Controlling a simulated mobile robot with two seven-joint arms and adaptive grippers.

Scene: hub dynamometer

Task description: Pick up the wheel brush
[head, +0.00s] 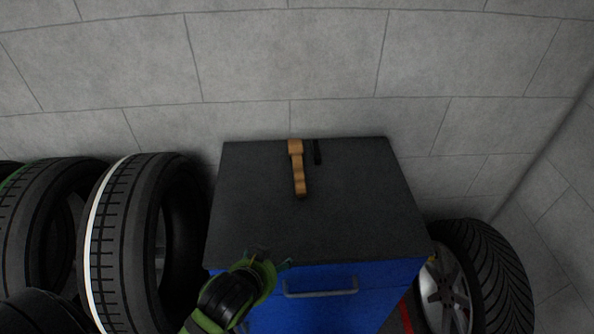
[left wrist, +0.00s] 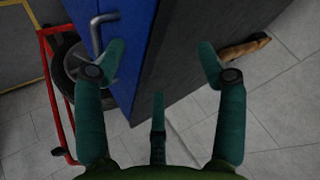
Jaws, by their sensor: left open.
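The wheel brush (head: 298,168) has a wooden body with a wider block at the far end and a narrow handle toward me. It lies on the dark top of the blue cabinet (head: 250,210), near the back and the middle. Its tan end also shows in the left wrist view (left wrist: 245,48), past the cabinet edge at the upper right. My left gripper (head: 268,262) is at the front edge of the cabinet top, short of the brush. In the left wrist view its teal fingers (left wrist: 160,62) are spread with nothing between them. My right gripper is not in view.
A block wall (head: 290,60) is close behind. The front half of the top is clear.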

